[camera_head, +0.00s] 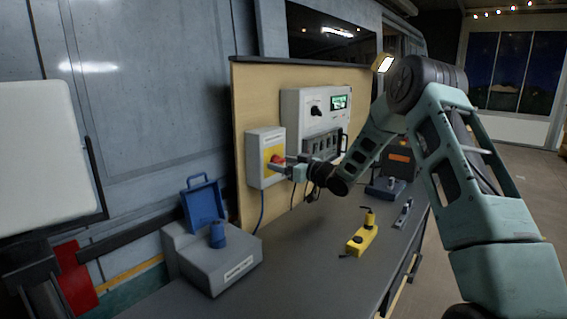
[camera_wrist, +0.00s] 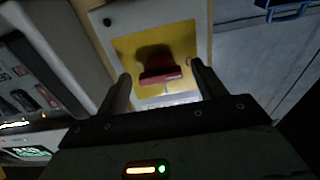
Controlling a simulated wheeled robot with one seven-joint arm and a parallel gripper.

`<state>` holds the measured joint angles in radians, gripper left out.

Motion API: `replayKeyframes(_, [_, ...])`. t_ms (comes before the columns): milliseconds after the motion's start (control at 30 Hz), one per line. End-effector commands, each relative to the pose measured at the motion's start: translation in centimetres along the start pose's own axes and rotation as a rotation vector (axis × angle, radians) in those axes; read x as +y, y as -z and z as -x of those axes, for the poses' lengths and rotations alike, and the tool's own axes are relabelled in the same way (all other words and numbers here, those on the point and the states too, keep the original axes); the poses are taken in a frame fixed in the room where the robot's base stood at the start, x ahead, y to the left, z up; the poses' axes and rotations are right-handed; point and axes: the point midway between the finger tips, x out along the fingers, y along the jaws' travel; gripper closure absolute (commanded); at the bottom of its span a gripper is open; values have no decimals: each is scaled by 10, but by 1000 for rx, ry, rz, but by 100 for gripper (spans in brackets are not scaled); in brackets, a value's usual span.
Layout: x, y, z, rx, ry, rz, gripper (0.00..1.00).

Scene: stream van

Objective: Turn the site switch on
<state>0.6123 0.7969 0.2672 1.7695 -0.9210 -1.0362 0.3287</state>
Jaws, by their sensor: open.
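The site switch (camera_head: 265,157) is a light grey box with a yellow plate and a red handle, fixed to the wooden backboard. In the wrist view its red handle (camera_wrist: 161,76) stands out from the yellow plate (camera_wrist: 140,50). My gripper (camera_head: 281,169) is at the front of the box, close to the handle. In the wrist view my gripper (camera_wrist: 160,88) is open, with one finger on each side of the red handle and visible gaps between. I cannot tell the exact depth of the fingertips relative to the handle.
A grey panel with a knob and green display (camera_head: 315,105) hangs right of the switch. The front of the bench is clear.

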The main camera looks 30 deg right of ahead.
Motion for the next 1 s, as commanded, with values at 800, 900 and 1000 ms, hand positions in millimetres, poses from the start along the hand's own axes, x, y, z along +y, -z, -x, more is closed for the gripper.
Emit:
replayKeyframes(800, [0,0,-3,0,0,-25,75])
replayKeyframes(900, [0,1,-3,-1,0,-59,75])
replayKeyframes(1000, [0,1,-3,-1,0,-115,75])
